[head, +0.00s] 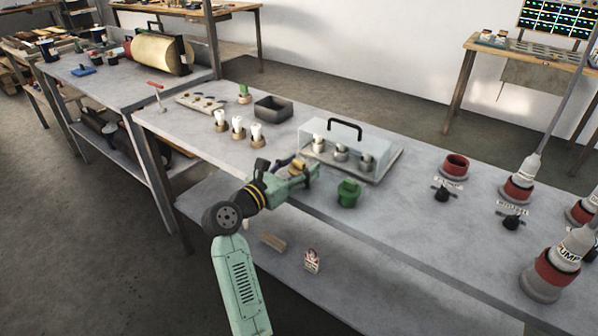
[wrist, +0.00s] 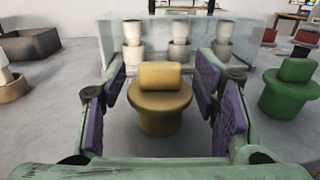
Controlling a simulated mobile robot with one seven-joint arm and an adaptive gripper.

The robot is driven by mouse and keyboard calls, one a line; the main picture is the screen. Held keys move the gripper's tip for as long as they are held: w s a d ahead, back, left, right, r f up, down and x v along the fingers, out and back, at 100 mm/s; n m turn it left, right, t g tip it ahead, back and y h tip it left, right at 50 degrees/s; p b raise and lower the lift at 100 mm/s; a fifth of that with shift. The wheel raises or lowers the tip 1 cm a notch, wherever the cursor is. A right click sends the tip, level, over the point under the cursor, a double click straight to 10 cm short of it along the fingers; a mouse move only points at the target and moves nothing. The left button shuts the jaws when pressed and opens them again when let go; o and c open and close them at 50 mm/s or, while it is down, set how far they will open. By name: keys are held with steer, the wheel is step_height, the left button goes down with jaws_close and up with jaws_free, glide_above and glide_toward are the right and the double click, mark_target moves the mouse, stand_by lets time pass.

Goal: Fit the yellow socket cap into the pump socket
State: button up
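The yellow socket cap (wrist: 160,105) stands upright on the table between my gripper's fingers in the wrist view, with a raised grip block on top. It is partly hidden by my gripper in the head view (head: 297,166). My gripper (wrist: 160,100) is open, with purple pads on both sides of the cap and visible gaps to it. In the head view my gripper (head: 303,170) is low at the table's front edge. A grey-and-red socket (head: 545,279) at the lower right has a grey plug marked PUMP (head: 571,247) in it. An uncovered red socket (head: 455,165) stands farther left; its label is too small to read.
A green cap (head: 348,193) stands just right of my gripper. A clear case (head: 372,150) with a black handle stands close behind the yellow cap. A dark open box (head: 273,108) and several white bulbs (head: 238,128) are to the left. Black knobs (head: 442,193) stand before the sockets.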

steer(key=c, duration=0.8)
steer(key=shift+o, duration=0.2)
steer(key=shift+r, duration=0.15)
